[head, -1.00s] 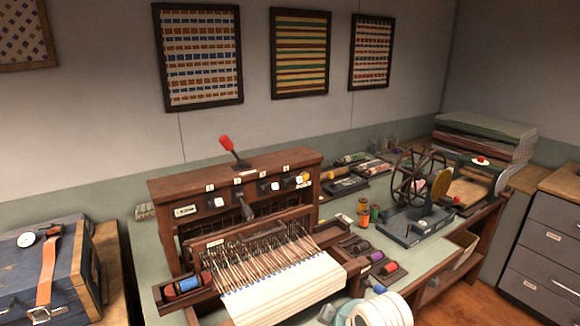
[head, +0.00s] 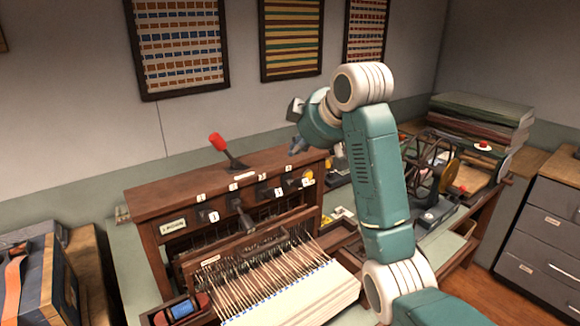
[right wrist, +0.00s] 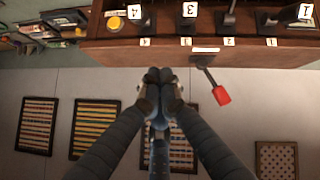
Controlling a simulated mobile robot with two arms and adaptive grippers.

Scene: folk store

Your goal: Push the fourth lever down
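The wooden loom (head: 225,183) stands on the table with a row of dark levers numbered 1 to 4 along its upper front. The fourth lever (head: 290,187) is at the right end, beside a yellow disc (head: 308,179). In the right wrist view, which is upside down, its white "4" tag (right wrist: 134,12) shows near the top. The second lever (head: 240,214) sticks out further in the head view. My right gripper (head: 297,148) is above the loom's right end, apart from the levers. Its fingertips (right wrist: 160,76) are together and hold nothing. My left gripper is out of view.
A red-handled lever (head: 217,142) rises from the loom's top. White threads and cloth (head: 290,292) stretch in front.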

